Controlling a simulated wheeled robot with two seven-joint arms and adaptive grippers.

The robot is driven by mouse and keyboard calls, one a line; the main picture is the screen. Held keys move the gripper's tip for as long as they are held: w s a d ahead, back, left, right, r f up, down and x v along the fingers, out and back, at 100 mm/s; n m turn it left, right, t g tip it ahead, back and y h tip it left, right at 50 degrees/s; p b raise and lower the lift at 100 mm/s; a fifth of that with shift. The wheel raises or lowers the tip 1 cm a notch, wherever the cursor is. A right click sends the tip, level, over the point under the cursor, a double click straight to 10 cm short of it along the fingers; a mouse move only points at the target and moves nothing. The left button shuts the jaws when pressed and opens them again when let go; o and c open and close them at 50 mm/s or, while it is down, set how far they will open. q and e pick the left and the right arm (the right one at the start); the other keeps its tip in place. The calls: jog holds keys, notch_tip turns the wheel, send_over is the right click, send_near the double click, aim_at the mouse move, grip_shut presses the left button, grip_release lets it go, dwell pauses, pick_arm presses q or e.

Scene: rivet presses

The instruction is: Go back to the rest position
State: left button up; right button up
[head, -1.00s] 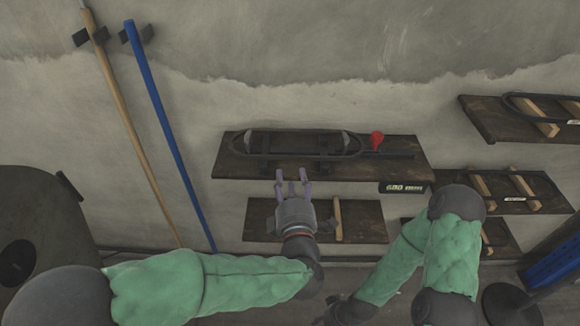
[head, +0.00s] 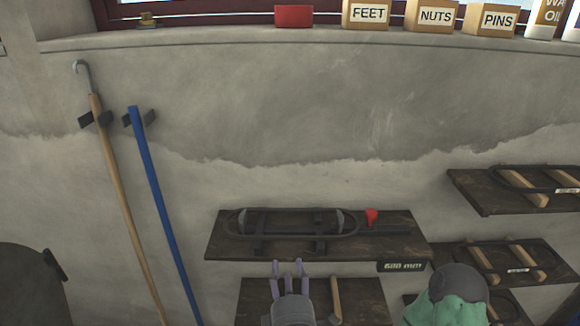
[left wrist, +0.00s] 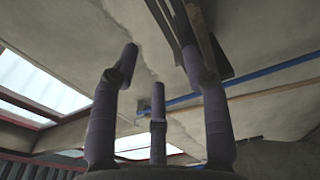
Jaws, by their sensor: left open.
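My left gripper (head: 288,272) is in the lower middle of the head view, with its purple-grey fingers pointing up. It is open and empty, just below the front edge of the upper wooden shelf (head: 230,248). Its fingers also fill the left wrist view (left wrist: 158,95), spread with nothing between them. Of my right arm, only a green-covered part (head: 455,300) shows at the lower right of the head view; its gripper is out of the frame.
The upper shelf holds a dark riveting tool (head: 290,223) with a red knob (head: 371,217). More shelves (head: 500,192) are on the right. A blue pole (head: 160,200) and a wooden hooked pole (head: 120,200) hang on the left. Labelled boxes (head: 367,14) stand on the high ledge.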

pick_arm(q)
jog(key=w+a+f+m+g+h+p, duration=0.1)
jog(key=a+f+m+g+h+p, duration=0.25)
jog(key=f, duration=0.85)
jog(key=w+a+f+m+g+p, duration=0.1)
jog(key=w+a+f+m+g, duration=0.1)
jog(key=f+m+g, duration=0.65)
jog(key=s+a+f+m+g+h+p, duration=0.1)
jog(key=s+f+m+g, duration=0.1)
jog(key=s+f, duration=0.7)
jog(key=s+a+f+m+g+h+p, duration=0.1)
jog(key=s+a+f+m+g, duration=0.1)
jog(key=s+f, duration=0.7)
jog(key=shift+s+a+m+g+p, duration=0.3)
jog(key=shift+s+m+g+p, duration=0.1)
jog(key=shift+s+g, duration=0.4)
